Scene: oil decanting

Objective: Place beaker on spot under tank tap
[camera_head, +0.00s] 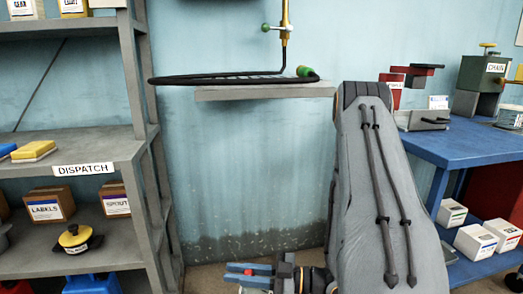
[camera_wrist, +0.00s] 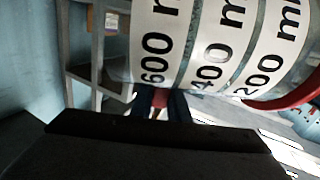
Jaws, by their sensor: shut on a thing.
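A beaker (camera_wrist: 215,40) with black 600, 400 and 200 ml marks on white bands fills the upper part of the wrist view, its marks turned sideways. A red curved part (camera_wrist: 290,97) shows at its right end. My gripper (camera_wrist: 161,103) is shut on the beaker; the exact contact is hard to see. In the head view my gripper (camera_head: 254,273) is low at the bottom edge, below the wall shelf. A brass tap (camera_head: 284,35) with a green knob hangs above the grey wall shelf (camera_head: 265,92). The tank is out of view, and no marked spot can be made out.
A black hose-like loop (camera_head: 215,80) with a green end lies over the wall shelf. A grey rack (camera_head: 150,130) with a DISPATCH label stands left. A blue table (camera_head: 455,140) with tools stands right. Open wall lies below the wall shelf.

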